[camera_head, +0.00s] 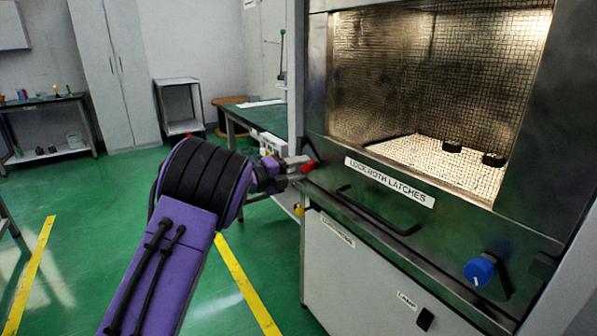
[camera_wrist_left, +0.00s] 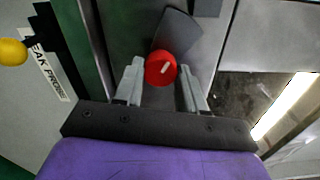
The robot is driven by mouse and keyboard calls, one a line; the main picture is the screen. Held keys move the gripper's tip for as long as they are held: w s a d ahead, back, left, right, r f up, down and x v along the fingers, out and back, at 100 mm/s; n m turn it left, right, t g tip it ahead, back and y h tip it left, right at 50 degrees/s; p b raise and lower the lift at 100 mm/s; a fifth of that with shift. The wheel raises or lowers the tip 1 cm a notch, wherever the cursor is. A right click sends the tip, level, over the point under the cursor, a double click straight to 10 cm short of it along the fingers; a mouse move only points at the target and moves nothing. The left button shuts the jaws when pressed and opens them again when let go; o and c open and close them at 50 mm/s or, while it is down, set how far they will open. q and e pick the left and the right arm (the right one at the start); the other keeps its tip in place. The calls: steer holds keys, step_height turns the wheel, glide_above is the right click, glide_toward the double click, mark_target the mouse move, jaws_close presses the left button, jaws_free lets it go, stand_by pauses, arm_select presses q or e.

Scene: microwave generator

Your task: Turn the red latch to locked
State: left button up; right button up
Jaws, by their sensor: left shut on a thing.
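The red latch (camera_head: 308,167) is a round red knob on the left side of the cabinet front, below the lit chamber. In the left wrist view the fingers of my left gripper (camera_wrist_left: 161,76) stand on either side of the knob. My right gripper is not in view.
A blue knob (camera_head: 479,270) with a white mark sits at the right of the front. A black handle (camera_head: 380,214) and a "LOCK BOTH LATCHES" label (camera_head: 389,181) lie between the knobs. A green-topped bench (camera_head: 258,117) stands behind my gripper. Green floor is open at left.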

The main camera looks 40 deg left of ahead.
arm_select(q)
steer(key=o, duration=1.1)
steer(key=shift+c, duration=0.2)
steer(key=v, duration=1)
steer(key=shift+s+a+b, duration=0.15)
steer(key=shift+s+b, duration=0.1)
steer(key=shift+b, duration=0.05)
steer(key=shift+f, duration=0.1)
